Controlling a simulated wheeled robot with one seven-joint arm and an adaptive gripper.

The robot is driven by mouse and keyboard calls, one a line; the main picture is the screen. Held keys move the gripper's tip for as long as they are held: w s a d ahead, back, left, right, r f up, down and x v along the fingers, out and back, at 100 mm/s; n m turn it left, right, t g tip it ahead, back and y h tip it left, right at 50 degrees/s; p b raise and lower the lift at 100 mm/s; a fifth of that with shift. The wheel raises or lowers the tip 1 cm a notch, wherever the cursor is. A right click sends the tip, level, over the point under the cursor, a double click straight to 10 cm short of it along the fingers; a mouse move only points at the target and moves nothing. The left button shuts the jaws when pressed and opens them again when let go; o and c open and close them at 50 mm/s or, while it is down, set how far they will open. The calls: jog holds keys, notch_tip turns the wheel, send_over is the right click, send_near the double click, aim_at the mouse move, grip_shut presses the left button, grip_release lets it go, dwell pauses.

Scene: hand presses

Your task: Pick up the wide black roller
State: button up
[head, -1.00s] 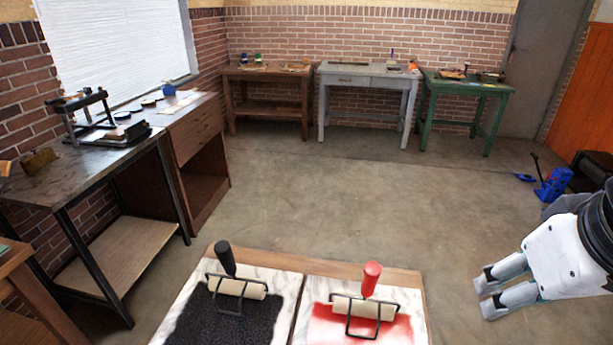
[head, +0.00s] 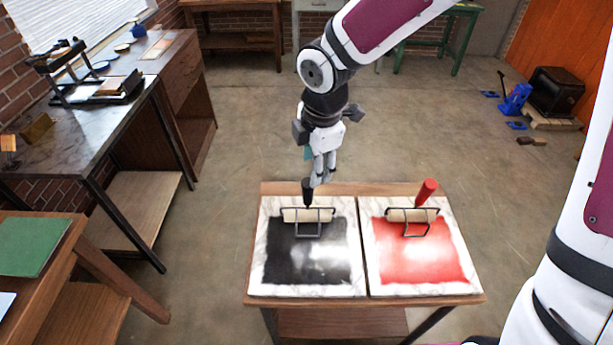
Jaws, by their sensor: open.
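The wide black roller (head: 306,215) has a black upright handle, a pale cylinder and a dark wire frame. It rests at the back of the black-inked slab (head: 310,290) in the head view. My gripper (head: 319,181) is open and points down just above and slightly right of the black handle (head: 307,193). Its fingers overlap the handle's top in the picture, and I cannot tell whether they touch it. The roller still rests on the slab.
A red-handled roller (head: 412,214) lies on the red-inked slab (head: 468,283) to the right, on the same wooden table (head: 430,300). A workbench with a press (head: 75,75) stands at left. Open floor lies behind.

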aim_at(306, 185)
jog(key=shift+n, duration=0.4)
jog(key=f, duration=0.3)
jog(key=w+a+f, duration=0.1)
jog(key=f, duration=0.1)
jog(key=f+b, duration=0.1)
jog(key=f, duration=0.2)
jog(key=shift+w+a+f, duration=0.2)
jog(key=shift+a+f, duration=0.1)
jog(key=shift+a, duration=0.05)
jog(key=shift+w+f+p, duration=0.15)
jog(key=shift+w+f, duration=0.05)
jog(key=shift+f, duration=0.7)
jog(key=shift+w+f+p, duration=0.2)
jog(key=shift+w+f, duration=0.05)
jog(key=shift+f, duration=0.6)
jog(key=shift+w+f+p, duration=0.15)
jog(key=shift+w+f, duration=0.05)
jog(key=shift+f, duration=0.7)
jog(key=shift+c, duration=0.6)
grip_shut()
